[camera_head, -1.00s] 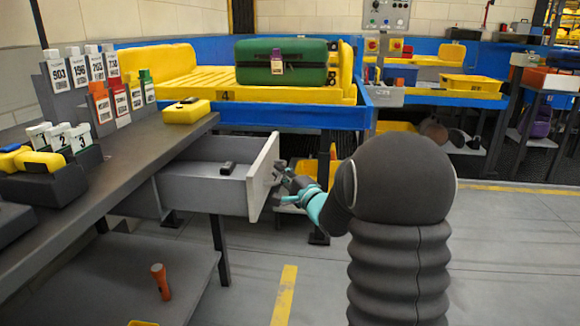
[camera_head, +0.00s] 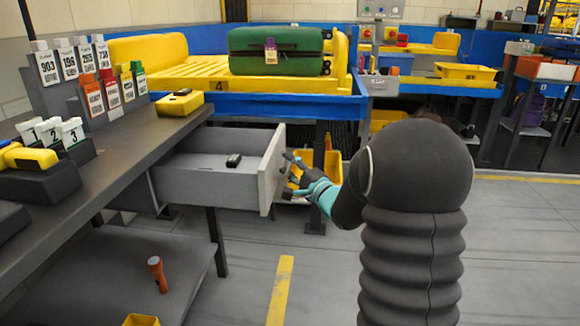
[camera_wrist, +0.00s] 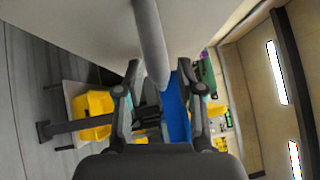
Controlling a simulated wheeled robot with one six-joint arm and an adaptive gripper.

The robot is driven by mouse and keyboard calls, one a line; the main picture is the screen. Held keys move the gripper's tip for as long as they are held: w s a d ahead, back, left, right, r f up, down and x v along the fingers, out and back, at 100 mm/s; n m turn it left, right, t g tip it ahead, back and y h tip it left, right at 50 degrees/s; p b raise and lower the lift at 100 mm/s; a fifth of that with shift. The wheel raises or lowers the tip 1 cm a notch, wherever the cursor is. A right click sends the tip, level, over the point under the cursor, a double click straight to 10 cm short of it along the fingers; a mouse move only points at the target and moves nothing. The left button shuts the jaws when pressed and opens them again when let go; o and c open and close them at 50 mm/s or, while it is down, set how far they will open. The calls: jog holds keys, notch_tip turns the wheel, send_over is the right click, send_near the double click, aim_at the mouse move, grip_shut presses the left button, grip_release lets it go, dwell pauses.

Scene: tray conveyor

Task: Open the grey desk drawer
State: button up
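The grey desk drawer (camera_head: 215,194) stands pulled out from under the desk, with a small dark object (camera_head: 234,160) inside. Its pale front panel (camera_head: 271,172) faces right, towards my gripper (camera_head: 292,178). In the wrist view, the drawer's handle (camera_wrist: 151,45) is a grey bar running down from the panel between my two fingers (camera_wrist: 158,85). The fingers are apart, with gaps visible on both sides of the bar. My dark arm hides part of the floor and background in the head view.
A yellow bin (camera_head: 318,170) is behind my gripper. The floor in front is clear.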

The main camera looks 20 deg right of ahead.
jog(key=v, duration=1.2)
jog(key=shift+f, duration=0.1)
dwell(0.4)
